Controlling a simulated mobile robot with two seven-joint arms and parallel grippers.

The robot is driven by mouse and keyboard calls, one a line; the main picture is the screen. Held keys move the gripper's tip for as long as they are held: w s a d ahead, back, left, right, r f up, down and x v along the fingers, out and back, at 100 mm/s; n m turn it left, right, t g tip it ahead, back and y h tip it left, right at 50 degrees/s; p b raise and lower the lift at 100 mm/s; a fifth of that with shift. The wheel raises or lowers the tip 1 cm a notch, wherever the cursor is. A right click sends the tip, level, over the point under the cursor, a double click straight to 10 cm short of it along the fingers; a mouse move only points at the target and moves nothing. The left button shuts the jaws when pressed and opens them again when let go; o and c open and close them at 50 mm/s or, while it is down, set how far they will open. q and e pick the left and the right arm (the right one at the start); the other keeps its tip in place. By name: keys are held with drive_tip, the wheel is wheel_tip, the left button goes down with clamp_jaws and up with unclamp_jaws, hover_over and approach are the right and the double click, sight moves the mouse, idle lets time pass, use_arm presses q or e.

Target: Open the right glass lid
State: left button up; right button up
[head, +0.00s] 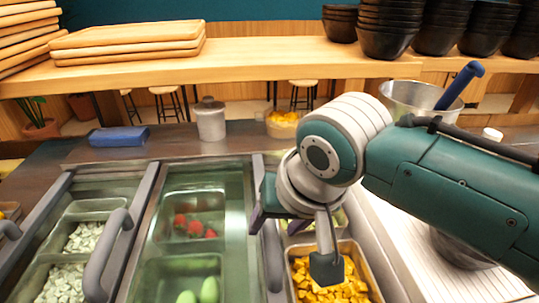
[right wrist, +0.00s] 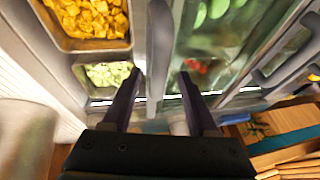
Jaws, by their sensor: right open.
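The right glass lid (head: 235,205) lies flat over pans of red and green food; it also shows in the right wrist view (right wrist: 222,42). Its grey bar handle (head: 273,262) runs along its right side. In the right wrist view the handle (right wrist: 159,40) passes between the two fingers of my right gripper (right wrist: 160,75). The fingers are apart, one on each side, with visible gaps to the handle. In the head view my right gripper (head: 277,226) is above the far end of the handle, partly hidden by its wrist. My left gripper is not in view.
A left glass lid with a grey handle (head: 105,255) covers pans of white cubes. An uncovered pan of yellow chunks (head: 345,286) is right of the handle. A lidded canister (head: 210,120), a blue item (head: 118,137) and a metal bowl (head: 405,98) stand behind.

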drive_tip(key=p+v, duration=0.1)
drive_tip(key=v, duration=0.7)
drive_tip(key=shift+r+p, duration=0.15)
drive_tip(key=shift+p, duration=0.2)
drive_tip(key=shift+s, duration=0.15)
drive_tip(key=s+d+f+n+h, duration=0.1)
drive_tip(key=s+d, duration=0.6)
drive_tip(key=s, duration=0.3)
drive_tip(key=s+d+n+h, duration=0.1)
drive_tip(key=s+d, duration=0.6)
drive_tip(key=s, duration=0.4)
wheel_tip(320, 180, up, 34)
drive_tip(key=p, duration=3.5)
drive_tip(key=shift+w+a+r+g, duration=0.2)
drive_tip(key=shift+w+a+g, duration=0.1)
drive_tip(key=shift+a+g, duration=0.1)
